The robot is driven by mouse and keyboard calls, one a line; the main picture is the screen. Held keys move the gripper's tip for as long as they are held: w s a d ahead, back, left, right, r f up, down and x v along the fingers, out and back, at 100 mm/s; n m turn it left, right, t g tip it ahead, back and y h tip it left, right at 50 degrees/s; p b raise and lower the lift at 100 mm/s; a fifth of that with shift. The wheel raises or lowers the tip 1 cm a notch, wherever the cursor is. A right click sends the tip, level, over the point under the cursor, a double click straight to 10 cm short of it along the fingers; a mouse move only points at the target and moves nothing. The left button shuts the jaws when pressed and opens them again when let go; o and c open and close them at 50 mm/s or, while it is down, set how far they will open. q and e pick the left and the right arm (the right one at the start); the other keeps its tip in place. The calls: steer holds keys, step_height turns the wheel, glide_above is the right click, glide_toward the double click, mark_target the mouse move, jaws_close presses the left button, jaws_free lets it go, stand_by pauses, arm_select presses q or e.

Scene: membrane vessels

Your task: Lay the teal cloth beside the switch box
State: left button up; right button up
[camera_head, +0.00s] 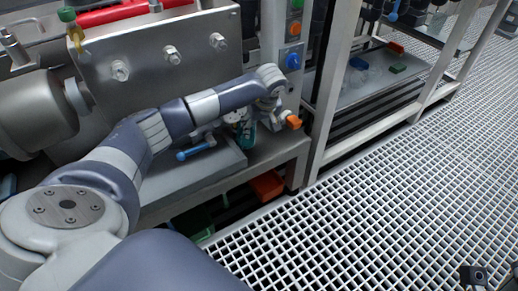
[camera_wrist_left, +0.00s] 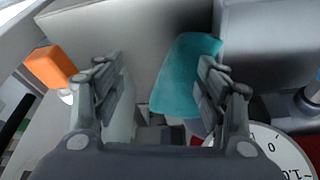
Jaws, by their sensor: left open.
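The teal cloth (camera_wrist_left: 183,78) shows in the left wrist view between my open left fingers (camera_wrist_left: 156,78), closer to the right-hand finger, which overlaps its edge. I cannot tell if they touch. In the head view a small part of the teal cloth (camera_head: 246,136) shows below my left gripper (camera_head: 270,113), at the bench's right end; the wrist hides the rest. The switch box (camera_head: 293,45), a grey upright panel with green, orange and blue buttons, stands just behind and above the gripper. Dark tips at the lower right may be my right gripper (camera_head: 475,275), mostly out of frame.
An orange piece (camera_wrist_left: 50,67) is left of the fingers, and a white dial (camera_wrist_left: 275,150) is at the lower right of the wrist view. A blue-ended handle (camera_head: 195,151) lies left of the gripper. A steel vessel (camera_head: 160,70) stands behind my arm. A grated floor (camera_head: 380,200) is clear.

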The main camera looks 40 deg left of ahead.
arm_select(q)
steer(key=shift+r, duration=0.1)
steer(key=v, duration=1.1)
steer(key=shift+r, duration=0.4)
steer(key=shift+d+f, duration=0.1)
steer(key=shift+d, duration=0.1)
